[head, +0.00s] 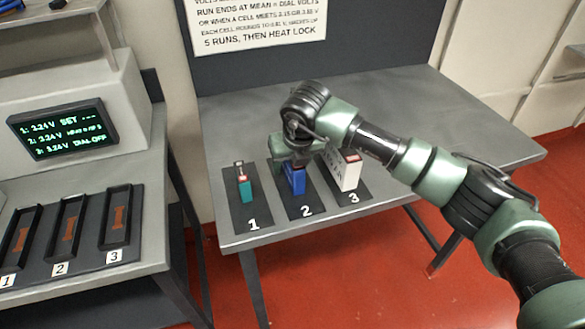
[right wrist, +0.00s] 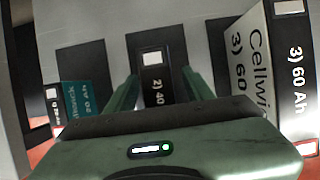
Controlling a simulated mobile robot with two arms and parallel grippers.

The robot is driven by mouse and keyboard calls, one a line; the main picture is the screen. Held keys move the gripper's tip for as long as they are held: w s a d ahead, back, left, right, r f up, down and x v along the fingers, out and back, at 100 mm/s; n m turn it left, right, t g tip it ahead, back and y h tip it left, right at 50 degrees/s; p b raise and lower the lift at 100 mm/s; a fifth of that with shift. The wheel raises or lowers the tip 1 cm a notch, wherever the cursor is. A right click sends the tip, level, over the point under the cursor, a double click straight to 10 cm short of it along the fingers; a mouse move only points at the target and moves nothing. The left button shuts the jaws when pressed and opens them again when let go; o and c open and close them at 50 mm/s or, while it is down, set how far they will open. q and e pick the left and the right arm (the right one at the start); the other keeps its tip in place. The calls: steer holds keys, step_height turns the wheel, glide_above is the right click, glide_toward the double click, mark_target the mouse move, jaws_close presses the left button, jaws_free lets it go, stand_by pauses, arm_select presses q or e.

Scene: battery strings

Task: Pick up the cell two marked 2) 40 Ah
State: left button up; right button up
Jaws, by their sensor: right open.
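Cell two (head: 295,182) is a blue block with a dark top, standing on the dark mat marked 2 (head: 305,211). Its top label reading "2) 40" shows in the right wrist view (right wrist: 157,88), with the rest of the text hidden by my gripper body. My right gripper (head: 290,161) is open, pointing down at cell two. In the right wrist view its two green fingers (right wrist: 160,92) flank the cell's top on the left and right, and I see no clear contact. My left gripper is not in view.
The teal cell (head: 245,190) stands on mat 1, and the taller white cell (head: 350,174) marked 3) 60 Ah stands close by on mat 3. At left are a bench with three empty-looking numbered trays (head: 112,257) and a display (head: 62,132). The grey table's right part is clear.

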steer(key=shift+c, duration=0.3)
jaws_close()
steer(key=shift+r, duration=0.1)
stand_by(1.0)
